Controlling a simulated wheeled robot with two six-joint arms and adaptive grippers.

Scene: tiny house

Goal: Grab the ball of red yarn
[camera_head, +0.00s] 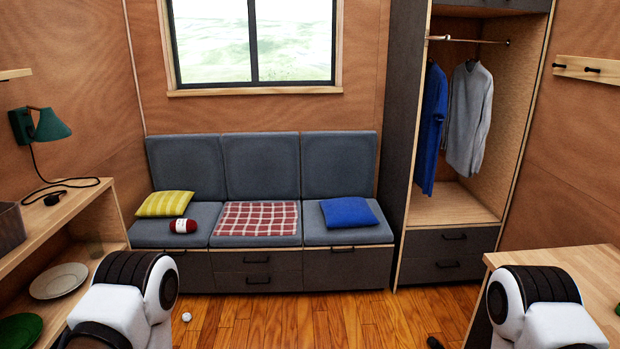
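The ball of red yarn (183,226) lies on the left seat cushion of the grey sofa (262,180), just in front of a yellow striped pillow (165,204). It is a small red skein with a white band around its middle. The sofa stands across the room under the window, away from me. My left and right arm links show at the lower left and lower right. Neither gripper is in view.
Wooden floor (330,318) lies open in front of the sofa, with a small white ball (186,317) on it. A shelf (45,228) with plates is at left. A wooden table (590,270) and an open wardrobe (455,205) are at right.

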